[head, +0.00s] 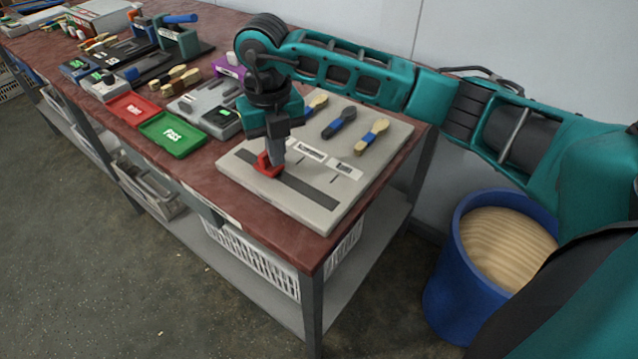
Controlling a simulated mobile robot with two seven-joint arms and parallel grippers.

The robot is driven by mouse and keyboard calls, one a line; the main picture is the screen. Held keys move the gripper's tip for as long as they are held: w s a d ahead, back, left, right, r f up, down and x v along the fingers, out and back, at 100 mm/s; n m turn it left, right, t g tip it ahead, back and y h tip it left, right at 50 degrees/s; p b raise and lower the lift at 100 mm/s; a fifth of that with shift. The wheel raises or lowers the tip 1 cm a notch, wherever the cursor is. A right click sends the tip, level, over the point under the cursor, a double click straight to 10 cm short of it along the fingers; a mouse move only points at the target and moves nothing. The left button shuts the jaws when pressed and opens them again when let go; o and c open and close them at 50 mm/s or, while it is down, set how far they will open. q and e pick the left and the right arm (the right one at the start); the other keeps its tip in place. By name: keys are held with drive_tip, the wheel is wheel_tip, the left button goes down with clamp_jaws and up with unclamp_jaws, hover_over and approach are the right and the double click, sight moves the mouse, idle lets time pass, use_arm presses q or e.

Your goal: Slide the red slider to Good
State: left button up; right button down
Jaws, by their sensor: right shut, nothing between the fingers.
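The red slider (266,168) sits at the left part of a dark slot (300,190) in a pale grey board (228,168) at the table's near right corner. My right gripper (274,158) points down at the slider, with its shut fingertips at the slider and nothing between them. I cannot tell whether they touch it. White labels, a middle one (310,150) and a right one (344,169), lie behind the slot; their words are too small to read surely. The gripper hides the board's left label area. My left gripper is not in view.
Several spoon samples, such as a blue-banded one (371,137), lie at the board's back. A green PASS tray (172,134), a red tray (133,109) and a grey device (208,103) stand left of the board. A blue bin (455,270) stands on the floor at right.

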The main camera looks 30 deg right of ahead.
sight(264, 150)
drive_tip(key=shift+w+a+b, duration=0.25)
drive_tip(key=shift+w+a, duration=0.05)
drive_tip(key=shift+w, duration=0.4)
drive_tip(key=shift+w+a+b, duration=0.25)
drive_tip(key=shift+w+a, duration=0.05)
drive_tip(key=shift+w, duration=0.35)
drive_tip(key=shift+w+a+b, duration=0.25)
drive_tip(key=shift+w+a, duration=0.05)
drive_tip(key=shift+w, duration=0.4)
drive_tip(key=shift+s+d+p, duration=0.3)
drive_tip(key=shift+s+p, duration=0.15)
drive_tip(key=shift+s, duration=0.2)
drive_tip(key=shift+r+p, duration=2.6)
drive_tip(key=shift+r, duration=0.95)
drive_tip(key=shift+f, duration=0.1)
